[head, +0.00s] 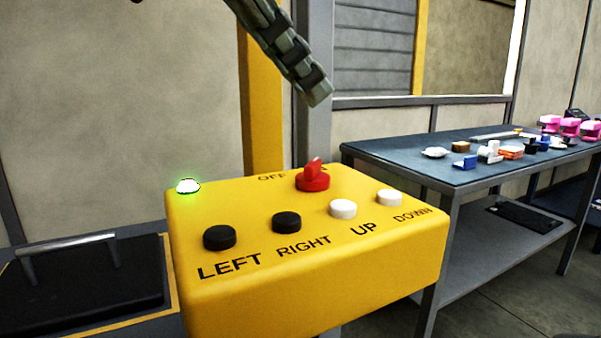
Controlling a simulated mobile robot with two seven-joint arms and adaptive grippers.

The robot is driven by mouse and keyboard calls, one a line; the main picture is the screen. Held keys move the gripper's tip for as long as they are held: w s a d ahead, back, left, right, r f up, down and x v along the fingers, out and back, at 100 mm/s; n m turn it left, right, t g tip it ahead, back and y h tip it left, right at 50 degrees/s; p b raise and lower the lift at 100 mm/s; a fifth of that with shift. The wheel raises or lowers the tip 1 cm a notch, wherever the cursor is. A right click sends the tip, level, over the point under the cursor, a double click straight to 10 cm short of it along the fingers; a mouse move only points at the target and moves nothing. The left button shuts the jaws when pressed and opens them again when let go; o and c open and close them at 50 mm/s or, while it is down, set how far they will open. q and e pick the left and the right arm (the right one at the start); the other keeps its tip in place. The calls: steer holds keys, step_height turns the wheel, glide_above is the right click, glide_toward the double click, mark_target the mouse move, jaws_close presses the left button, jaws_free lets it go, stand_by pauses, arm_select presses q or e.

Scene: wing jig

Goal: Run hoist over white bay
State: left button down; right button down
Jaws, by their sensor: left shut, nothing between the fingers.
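A yellow control box (320,285) stands in the foreground. On it are a black LEFT button (219,237), a black RIGHT button (286,222), a white UP button (343,209) and a white DOWN button (389,198). A red rotary switch (313,178) sits at the back beside the word OFF; its other label is hidden. A green lamp (188,186) glows at the back left corner. My left gripper (318,95) comes down from the top, shut and empty, above the red switch and apart from it. My right gripper, the hoist and the white bay are not in view.
A dark-topped table (400,158) at the right holds several small white, blue, orange and pink parts. A black panel with a metal handle (70,243) lies left of the box. A yellow post (263,120) and a wall stand behind.

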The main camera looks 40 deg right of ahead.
mark_target(282, 220)
arm_select(q)
steer(key=shift+w+a+r+t+y, duration=0.1)
steer(key=shift+w+a+t+y, duration=0.2)
steer(key=shift+w+t, duration=0.2)
steer(key=shift+w+a+t+y, duration=0.15)
steer(key=shift+w+t+y, duration=0.25)
steer(key=shift+t, duration=0.2)
arm_select(e)
steer(key=shift+w+d, duration=0.1)
steer(key=shift+d, duration=0.1)
steer(key=shift+r, duration=0.1)
